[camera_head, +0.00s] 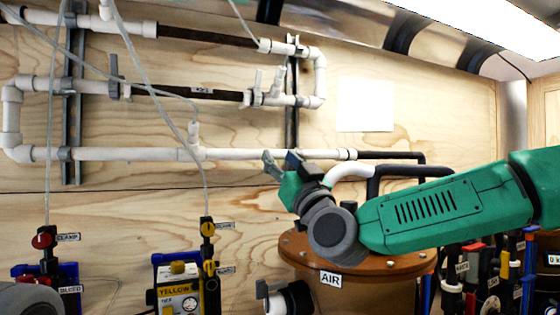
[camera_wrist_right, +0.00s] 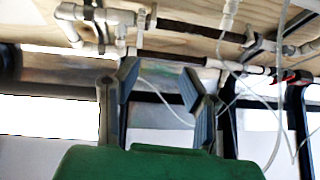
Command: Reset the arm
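My right arm, green with grey joints, reaches in from the right in the head view. Its right gripper (camera_head: 282,163) is in front of the plywood wall, near the lower white pipe. In the right wrist view the two grey fingers of the right gripper (camera_wrist_right: 158,90) stand apart with nothing between them. Whether the gripper touches the pipe cannot be told. A rounded grey part at the lower left corner of the head view may be mine; no left gripper fingers show.
White pipes (camera_head: 110,154) with valves run along the plywood wall (camera_head: 450,120). Below the right arm stands a brown round lid (camera_head: 385,262) labelled AIR. A yellow box (camera_head: 180,292) and a red clamp knob (camera_head: 41,241) are at lower left. Thin hoses hang at left.

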